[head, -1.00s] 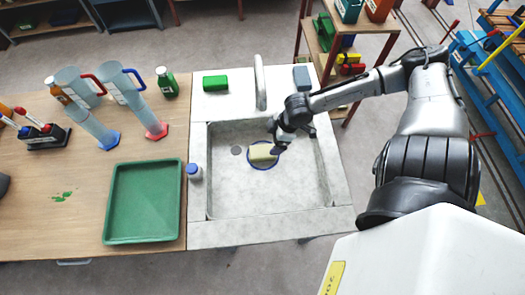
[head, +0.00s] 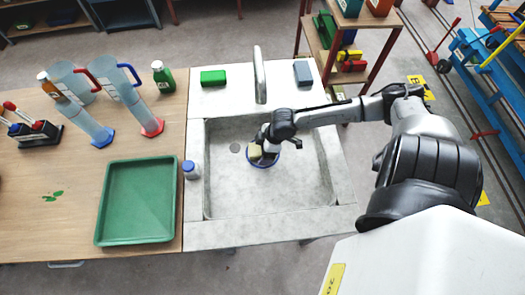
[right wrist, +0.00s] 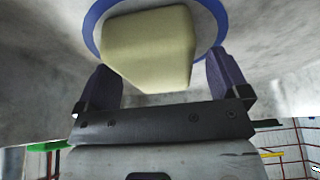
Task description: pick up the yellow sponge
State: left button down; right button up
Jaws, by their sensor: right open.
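The yellow sponge (head: 255,152) is a pale block in the sink, over a round blue-rimmed plate (head: 263,165). My right gripper (head: 265,150) is down in the sink at the sponge and partly hides it. In the right wrist view the sponge (right wrist: 150,45) lies ahead of the open right gripper (right wrist: 162,75), with one dark finger toward each side of it. Behind the sponge the plate's blue rim (right wrist: 91,32) shows. I cannot tell whether the fingers touch the sponge. My left gripper is not in view.
The sink basin (head: 222,190) is otherwise clear. A tap (head: 260,75) rises at its back, with a green block (head: 213,77) and a grey-blue block (head: 303,73) on the ledge. A blue-capped bottle (head: 190,170) stands at the left rim, beside a green tray (head: 138,202).

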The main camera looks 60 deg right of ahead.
aim_at(258, 149)
jog(key=shift+f+p, duration=0.3)
jog(key=shift+p, duration=0.05)
dwell(0.6)
jog(key=c, duration=1)
jog(key=shift+b, duration=0.4)
notch_tip(258, 149, up, 5)
jog(key=shift+f+p, duration=0.1)
jog(key=shift+p, duration=0.75)
jog(key=s+d+r+p, duration=0.2)
jog(key=s, duration=0.1)
jog(key=s+d+r+p, duration=0.2)
jog(key=d+p, duration=0.1)
jog(key=s+d+r+p, duration=0.2)
jog(key=s+p, duration=0.1)
jog(key=shift+s+d+r, duration=0.3)
jog(key=shift+d, duration=0.05)
